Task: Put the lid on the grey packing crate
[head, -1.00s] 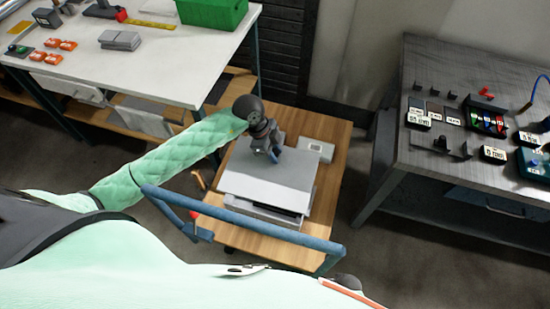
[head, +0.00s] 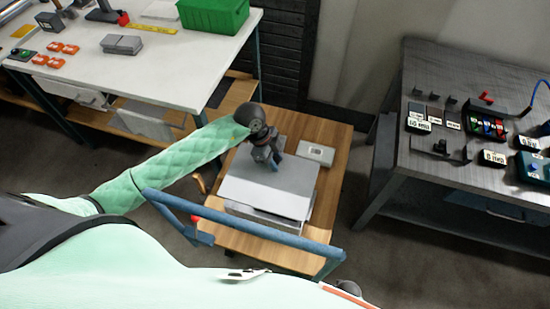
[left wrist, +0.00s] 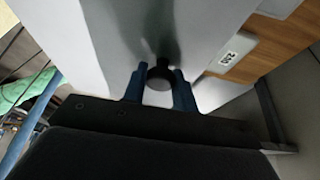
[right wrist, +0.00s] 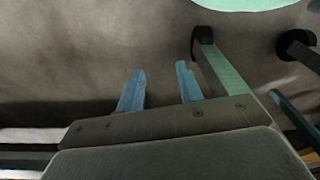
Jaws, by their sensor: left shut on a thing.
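The light grey lid (head: 268,188) lies flat over the grey packing crate (head: 262,222) on the wooden cart top. My left gripper (head: 275,160) is shut on the lid's dark round knob, which shows between the blue fingers in the left wrist view (left wrist: 159,76). The lid hides most of the crate; only a thin strip of it shows along the near edge. I cannot tell whether the lid rests on the rim or hangs just above it. My right gripper (right wrist: 160,72) is open and empty, with floor behind it.
A small grey labelled box (head: 316,153) stands on the cart (head: 329,197) beside the lid's far right corner. The cart's blue handle (head: 245,224) crosses in front. A white bench (head: 150,75) is at the left, and a dark workbench (head: 440,150) at the right.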

